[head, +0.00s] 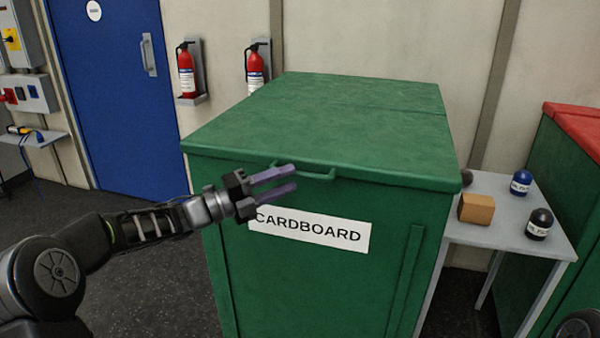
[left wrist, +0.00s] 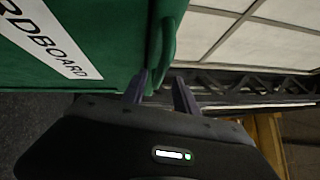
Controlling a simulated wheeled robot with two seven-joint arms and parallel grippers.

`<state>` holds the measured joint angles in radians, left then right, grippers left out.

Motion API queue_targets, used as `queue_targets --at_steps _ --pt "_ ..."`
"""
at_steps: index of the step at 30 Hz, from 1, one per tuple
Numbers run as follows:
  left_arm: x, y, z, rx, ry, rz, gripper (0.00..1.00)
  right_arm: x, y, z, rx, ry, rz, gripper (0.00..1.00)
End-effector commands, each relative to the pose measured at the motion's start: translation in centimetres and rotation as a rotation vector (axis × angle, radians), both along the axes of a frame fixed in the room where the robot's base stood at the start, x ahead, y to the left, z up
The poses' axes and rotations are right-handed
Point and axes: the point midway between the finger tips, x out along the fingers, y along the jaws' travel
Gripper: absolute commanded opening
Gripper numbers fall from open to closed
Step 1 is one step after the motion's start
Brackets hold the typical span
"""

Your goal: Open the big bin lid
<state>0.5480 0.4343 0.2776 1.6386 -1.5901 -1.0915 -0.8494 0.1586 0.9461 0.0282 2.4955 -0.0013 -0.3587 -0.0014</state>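The big green bin (head: 310,270) stands in front of me with a white CARDBOARD label (head: 312,230) on its front. Its green lid (head: 330,125) lies flat and shut on top. A green bar handle (head: 318,177) sticks out along the lid's front edge. My left gripper (head: 294,179) is open and empty, its two purple fingers apart, just in front of and below the left part of the handle. In the left wrist view the fingers (left wrist: 160,82) are apart near a green handle (left wrist: 168,42); contact cannot be told. My right gripper is out of view.
A grey side table (head: 490,225) right of the bin holds a cardboard box (head: 476,208) and dark, labelled round containers (head: 539,222). A red-lidded green bin (head: 575,180) stands far right. Fire extinguishers (head: 186,72) and a blue door (head: 110,90) are behind. Floor at left is clear.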

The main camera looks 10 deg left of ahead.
Motion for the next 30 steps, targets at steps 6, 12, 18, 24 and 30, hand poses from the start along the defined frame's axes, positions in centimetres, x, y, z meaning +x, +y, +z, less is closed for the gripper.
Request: queue_targets --at_steps 6,12,18,24,30 --pt "2.1 -2.5 0.5 -0.002 0.001 -0.001 0.36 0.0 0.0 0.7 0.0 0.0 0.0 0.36" --pt "2.8 -3.3 0.6 -0.001 0.002 0.001 0.36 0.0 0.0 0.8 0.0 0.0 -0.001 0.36" --pt "2.8 -3.3 0.6 -0.001 0.002 0.001 0.36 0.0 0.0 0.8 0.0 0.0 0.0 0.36" --pt "2.8 -3.3 0.6 -0.001 0.002 0.001 0.2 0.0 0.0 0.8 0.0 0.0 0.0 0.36" --pt "2.8 -3.3 0.6 -0.001 0.002 0.001 0.04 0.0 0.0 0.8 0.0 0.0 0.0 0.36"
